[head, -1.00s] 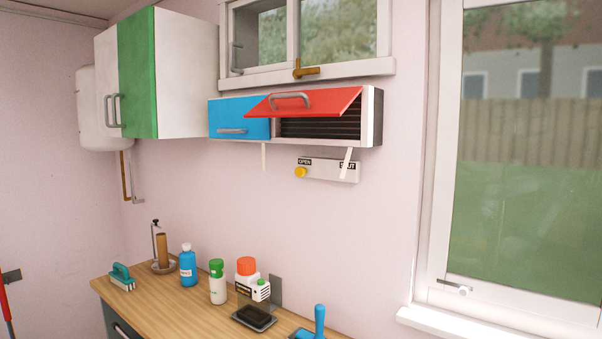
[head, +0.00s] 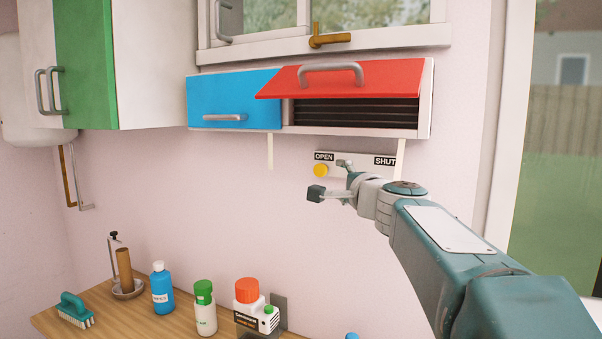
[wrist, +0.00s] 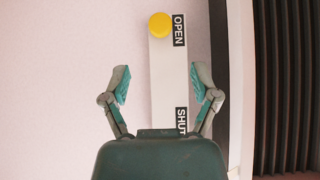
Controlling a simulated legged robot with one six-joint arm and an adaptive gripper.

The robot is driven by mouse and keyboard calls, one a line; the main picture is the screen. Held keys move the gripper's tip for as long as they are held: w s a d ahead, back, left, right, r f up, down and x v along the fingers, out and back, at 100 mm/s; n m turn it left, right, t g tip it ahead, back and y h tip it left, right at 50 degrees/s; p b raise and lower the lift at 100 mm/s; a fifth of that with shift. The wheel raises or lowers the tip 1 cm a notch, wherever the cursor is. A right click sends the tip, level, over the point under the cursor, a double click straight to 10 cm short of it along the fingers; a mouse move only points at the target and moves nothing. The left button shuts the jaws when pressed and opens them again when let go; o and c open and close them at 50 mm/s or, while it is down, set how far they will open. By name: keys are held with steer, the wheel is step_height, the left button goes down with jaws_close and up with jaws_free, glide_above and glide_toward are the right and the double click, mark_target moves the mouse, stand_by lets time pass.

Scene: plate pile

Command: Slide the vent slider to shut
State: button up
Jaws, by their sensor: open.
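The vent slider is a yellow knob (head: 320,171) on a white plate (head: 362,166) on the wall. The knob sits at the end marked OPEN; the SHUT label is at the plate's right end. In the wrist view the knob (wrist: 160,25) is at the top, beyond my fingertips, with the plate (wrist: 163,80) running down between the fingers. My gripper (head: 330,178) is open and empty in front of the plate, near the knob. In the wrist view my gripper (wrist: 160,84) has its fingers spread either side of the plate. I see no contact with the knob.
Above the plate is a cabinet with a blue door (head: 235,100) and a raised red flap (head: 350,78) over dark slats. White strips (head: 270,152) hang below it. Bottles (head: 162,288) and a brush (head: 74,310) stand on the wooden counter below.

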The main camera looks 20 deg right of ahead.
mark_target(320, 171)
steer(key=w, duration=0.9)
steer(key=shift+a, duration=0.3)
steer(key=shift+w+d, duration=0.15)
steer(key=shift+w, duration=0.65)
steer(key=shift+c, duration=0.4)
jaws_close()
